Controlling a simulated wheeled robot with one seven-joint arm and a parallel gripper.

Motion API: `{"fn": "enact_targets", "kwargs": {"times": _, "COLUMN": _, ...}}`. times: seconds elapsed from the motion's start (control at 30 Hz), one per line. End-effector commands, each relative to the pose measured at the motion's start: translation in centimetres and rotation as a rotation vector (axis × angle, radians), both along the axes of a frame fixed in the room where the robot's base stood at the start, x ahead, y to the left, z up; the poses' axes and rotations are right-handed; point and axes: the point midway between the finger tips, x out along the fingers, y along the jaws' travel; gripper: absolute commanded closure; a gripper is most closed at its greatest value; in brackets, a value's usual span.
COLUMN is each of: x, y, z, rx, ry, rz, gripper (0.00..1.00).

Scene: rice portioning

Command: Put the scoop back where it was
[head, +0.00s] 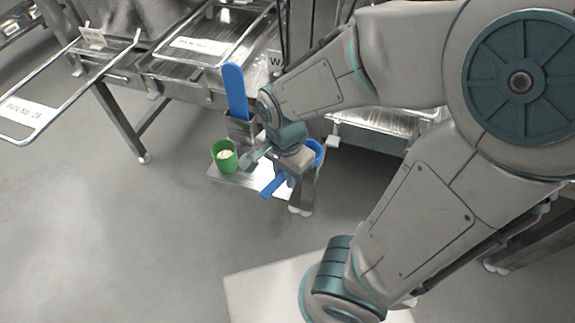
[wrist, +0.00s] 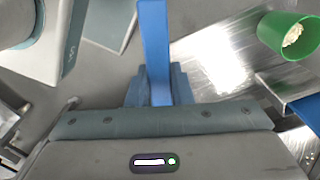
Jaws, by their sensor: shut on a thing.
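My gripper (head: 285,177) is shut on the blue handle of the scoop (head: 271,188), above the small steel table (head: 225,176). In the wrist view, the handle of the scoop (wrist: 153,35) runs up from between the fingers (wrist: 158,88). A rounded blue part (head: 315,151) shows beyond the gripper in the head view; it looks like the scoop's bowl, mostly hidden by the gripper. A steel holder (head: 239,130) stands on the table with a tall blue paddle (head: 235,88) upright in it. Whether the scoop touches the table is unclear.
A green cup (head: 224,157) with rice stands on the table's left part, close to the holder; it also shows in the wrist view (wrist: 278,38). Steel racks and tables (head: 150,70) stand behind. The floor to the left is clear.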

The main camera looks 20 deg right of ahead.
Motion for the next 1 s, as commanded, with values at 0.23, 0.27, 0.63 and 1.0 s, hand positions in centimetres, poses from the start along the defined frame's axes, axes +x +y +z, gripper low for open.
{"fn": "enact_targets", "kwargs": {"times": 0.23, "x": -0.3, "y": 0.3, "z": -0.5, "rx": -0.005, "ry": 0.002, "rz": -0.026, "gripper": 1.0}}
{"fn": "enact_targets", "kwargs": {"times": 0.27, "x": -0.2, "y": 0.4, "z": -0.5, "rx": -0.004, "ry": 0.003, "rz": -0.025, "gripper": 1.0}}
{"fn": "enact_targets", "kwargs": {"times": 0.63, "x": 1.4, "y": 0.5, "z": -1.4, "rx": -0.006, "ry": 0.003, "rz": -0.028, "gripper": 1.0}}
{"fn": "enact_targets", "kwargs": {"times": 1.0, "x": 3.4, "y": 0.6, "z": -2.1, "rx": -0.01, "ry": -0.004, "rz": -0.027, "gripper": 1.0}}
